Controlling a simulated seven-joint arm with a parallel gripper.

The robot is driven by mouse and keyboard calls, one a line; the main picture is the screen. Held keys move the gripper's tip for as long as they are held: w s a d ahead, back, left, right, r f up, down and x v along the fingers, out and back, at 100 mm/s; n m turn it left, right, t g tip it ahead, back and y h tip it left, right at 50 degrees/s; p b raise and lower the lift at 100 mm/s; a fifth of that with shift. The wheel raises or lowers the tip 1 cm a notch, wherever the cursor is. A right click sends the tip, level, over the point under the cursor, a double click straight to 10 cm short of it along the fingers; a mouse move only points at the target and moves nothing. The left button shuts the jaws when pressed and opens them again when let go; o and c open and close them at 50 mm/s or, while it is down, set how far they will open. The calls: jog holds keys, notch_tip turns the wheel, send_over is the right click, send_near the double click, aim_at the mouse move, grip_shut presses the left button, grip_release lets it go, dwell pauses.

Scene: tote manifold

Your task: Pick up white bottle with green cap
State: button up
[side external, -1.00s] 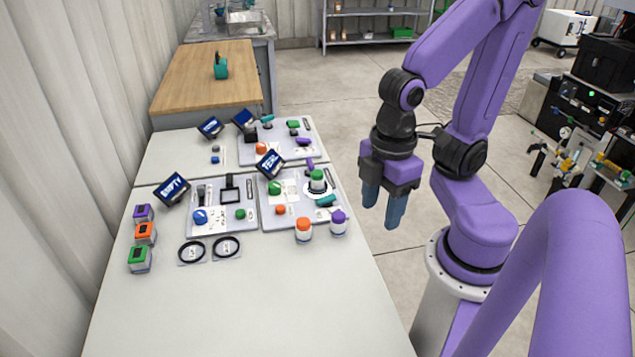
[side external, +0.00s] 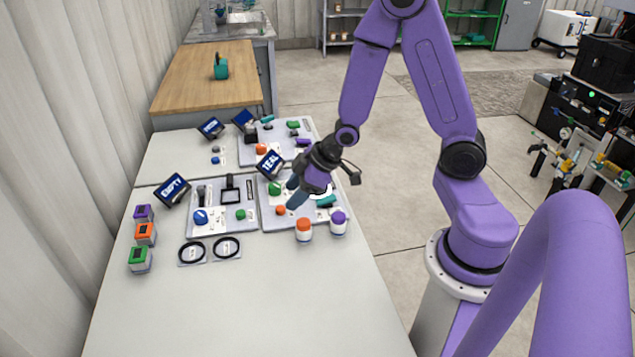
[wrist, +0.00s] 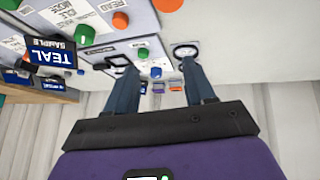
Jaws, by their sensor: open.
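The white bottle with the green cap is hidden behind my gripper and wrist in the side external view, and I cannot make it out in the wrist view. My gripper (side external: 293,192) is tilted, with its fingers pointing down and left over the right-hand grey panel (side external: 268,220). It is near a green knob (side external: 274,188) and an orange knob (side external: 281,210). In the wrist view my gripper (wrist: 162,68) is open, with nothing seen between its fingers.
A white bottle with an orange cap (side external: 304,231) and one with a purple cap (side external: 338,223) stand in front of the panel. The TEAL sign (side external: 270,164) stands close to my gripper. Two black rings (side external: 209,248) lie left. The front table (side external: 250,310) is clear.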

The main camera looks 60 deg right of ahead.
jog(key=d+f+m+t, duration=0.1)
jog(key=d+t, duration=0.1)
jog(key=d, duration=0.3)
jog(key=w+d+f+m+t, duration=0.1)
jog(key=d+f+m, duration=0.1)
jog(key=d, duration=0.3)
jog(key=w+d+f+m+t+h, duration=0.1)
jog(key=d+t, duration=0.1)
jog(key=d, duration=0.2)
jog(key=shift+d+f+m+t, duration=0.3)
jog(key=shift+d+f+m, duration=0.05)
jog(key=shift+d+m, duration=0.05)
jog(key=s+d+m, duration=0.1)
jog(key=s+d+f+m+t+h, duration=0.1)
jog(key=shift+s+d+f, duration=0.15)
jog(key=shift+d+f, duration=0.05)
jog(key=shift+d, duration=0.2)
jog(key=shift+s+d+f+m+t+h, duration=0.1)
jog(key=shift+s+f+m+t+h, duration=0.2)
jog(key=shift+s+m, duration=0.2)
jog(key=shift+x, duration=3.75)
jog(key=c, duration=0.8)
jog(key=shift+c, duration=0.2)
